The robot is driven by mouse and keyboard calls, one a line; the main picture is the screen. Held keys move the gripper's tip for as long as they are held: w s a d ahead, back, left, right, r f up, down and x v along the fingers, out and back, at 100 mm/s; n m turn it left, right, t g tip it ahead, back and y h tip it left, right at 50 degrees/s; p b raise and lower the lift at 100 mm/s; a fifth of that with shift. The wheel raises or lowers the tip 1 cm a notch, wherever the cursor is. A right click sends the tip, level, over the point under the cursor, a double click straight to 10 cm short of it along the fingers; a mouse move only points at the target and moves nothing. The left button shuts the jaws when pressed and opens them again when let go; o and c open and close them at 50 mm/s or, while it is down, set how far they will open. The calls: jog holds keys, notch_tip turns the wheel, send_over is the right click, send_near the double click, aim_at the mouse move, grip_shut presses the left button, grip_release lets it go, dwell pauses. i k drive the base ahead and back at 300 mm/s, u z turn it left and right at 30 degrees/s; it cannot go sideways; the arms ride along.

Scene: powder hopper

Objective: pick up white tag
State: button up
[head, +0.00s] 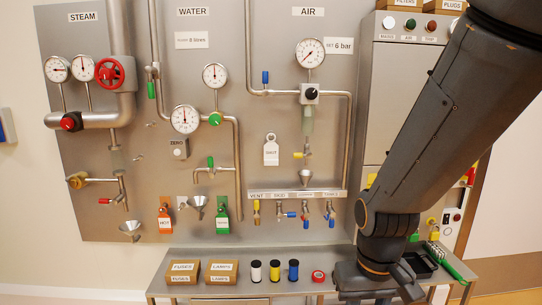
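My gripper (390,288) is at the lower right, low over the right part of the bench and well away from the tag. My wrist partly hides it, so I cannot tell whether its fingers are open or shut.
An orange tag (165,217) and a green tag (222,214) hang lower left. The bench (230,289) carries small boxes and several spools. My arm crosses the right side.

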aim_at(271, 149)
jog(key=u, duration=0.8)
jog(key=i, duration=1.2)
jog(key=z, duration=0.25)
